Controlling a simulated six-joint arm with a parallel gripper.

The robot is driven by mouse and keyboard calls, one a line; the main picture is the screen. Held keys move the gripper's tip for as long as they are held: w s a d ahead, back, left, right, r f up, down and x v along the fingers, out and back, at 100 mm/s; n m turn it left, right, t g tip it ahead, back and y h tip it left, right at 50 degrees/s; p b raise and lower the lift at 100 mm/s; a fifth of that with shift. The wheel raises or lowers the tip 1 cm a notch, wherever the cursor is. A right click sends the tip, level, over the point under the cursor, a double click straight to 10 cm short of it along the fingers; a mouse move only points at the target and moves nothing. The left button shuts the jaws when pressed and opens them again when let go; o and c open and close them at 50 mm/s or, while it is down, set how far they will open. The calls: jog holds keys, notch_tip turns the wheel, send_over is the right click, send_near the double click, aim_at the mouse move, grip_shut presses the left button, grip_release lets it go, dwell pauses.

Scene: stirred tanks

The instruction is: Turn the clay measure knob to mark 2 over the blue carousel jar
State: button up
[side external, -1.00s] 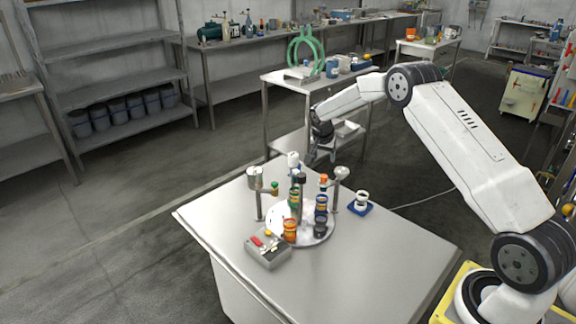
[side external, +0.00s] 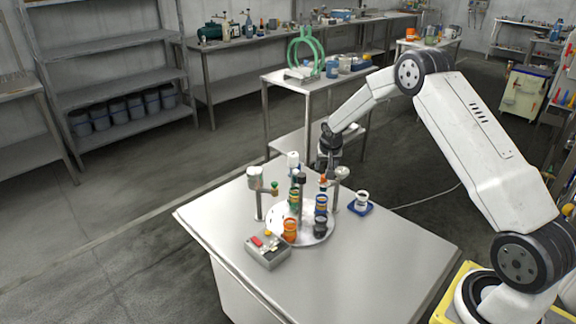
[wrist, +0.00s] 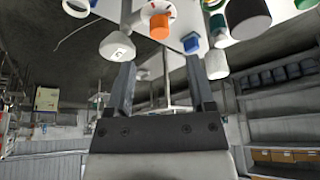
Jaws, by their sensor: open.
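The clay-orange measure knob (side external: 323,179) sits on a post-mounted dispenser at the back right of the carousel (side external: 275,229). In the wrist view the knob (wrist: 160,27) shows in front of a pale dial, whose marks are too small to read. The blue carousel jar (side external: 321,203) stands on the carousel below the knob's side. My gripper (side external: 325,171) points down just behind the knob, partly hidden there. In the wrist view its two fingers (wrist: 160,68) are apart with nothing between them, and the knob lies beyond their tips.
A second dispenser with a green knob (side external: 274,187) stands at the carousel's left. A grey box with red and yellow controls (side external: 267,252) is in front. A white cup (side external: 362,199) stands on a blue mat at right. The bench's front right is clear.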

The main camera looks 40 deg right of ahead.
jog(key=shift+x, duration=3.2)
jog(key=shift+c, duration=0.2)
jog(key=shift+w, duration=0.1)
grip_shut()
